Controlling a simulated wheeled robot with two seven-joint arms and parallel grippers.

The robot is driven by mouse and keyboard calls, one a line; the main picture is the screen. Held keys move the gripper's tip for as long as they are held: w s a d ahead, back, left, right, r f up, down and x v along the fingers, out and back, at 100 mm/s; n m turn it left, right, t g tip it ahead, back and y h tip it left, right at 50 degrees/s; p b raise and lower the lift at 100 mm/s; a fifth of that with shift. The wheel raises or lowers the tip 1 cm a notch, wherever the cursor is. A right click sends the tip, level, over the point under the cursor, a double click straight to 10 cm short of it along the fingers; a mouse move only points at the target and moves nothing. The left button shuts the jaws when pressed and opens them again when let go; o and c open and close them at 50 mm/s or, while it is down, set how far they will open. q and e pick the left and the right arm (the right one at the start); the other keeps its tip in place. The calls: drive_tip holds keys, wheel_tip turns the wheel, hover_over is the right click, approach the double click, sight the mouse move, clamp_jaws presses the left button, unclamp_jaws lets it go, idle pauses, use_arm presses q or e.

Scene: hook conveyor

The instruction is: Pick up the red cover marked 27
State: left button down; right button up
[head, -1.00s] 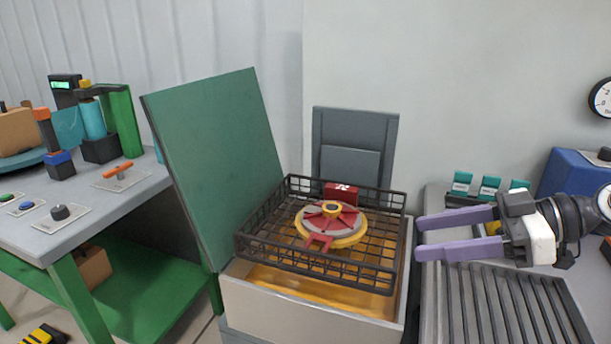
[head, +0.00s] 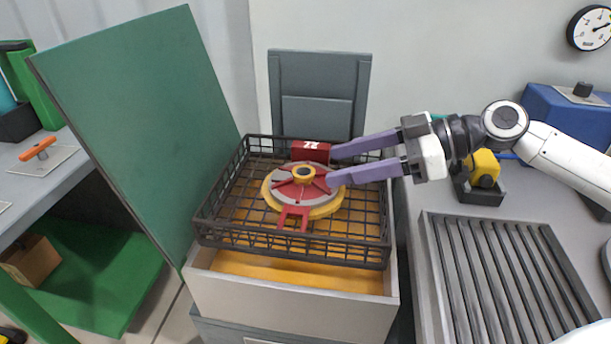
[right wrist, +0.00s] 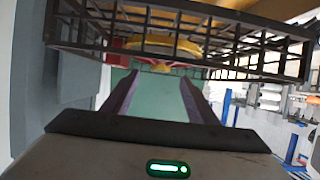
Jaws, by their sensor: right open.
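The red cover (head: 299,184) is a round red and grey piece with a yellow rim and a yellow hub. It lies in the dark wire basket (head: 225,243). A red block (head: 309,151) with white markings stands at its back edge; I cannot read the number surely. A red tab sticks out at the front. My right gripper (head: 331,166) is open, its purple fingers reaching in from the right over the basket. Its fingertips are at the right edge of the cover and block, holding nothing. In the right wrist view, the cover (right wrist: 165,66) shows beyond the fingers. My left gripper is not in view.
The basket sits on a light box (head: 290,303) with an amber inside. A green panel (head: 135,130) leans up at the left. At the right are a ribbed rack (head: 500,270), a yellow and black item (head: 484,170) and a blue box (head: 560,115).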

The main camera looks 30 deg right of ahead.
sight(305, 171)
drive_tip(key=shift+r+p+x, duration=0.15)
drive_tip(key=shift+p+x, duration=0.05)
drive_tip(key=shift+x, duration=0.55)
drive_tip(key=shift+r+p+x, duration=0.15)
drive_tip(key=shift+p+x, duration=0.05)
drive_tip(key=shift+x, duration=0.5)
drive_tip(key=shift+p+x, duration=0.3)
drive_tip(key=shift+x, duration=0.9)
drive_tip(key=shift+f, duration=0.1)
drive_tip(key=shift+c, duration=0.5)
clamp_jaws()
drive_tip(key=shift+r, duration=0.25)
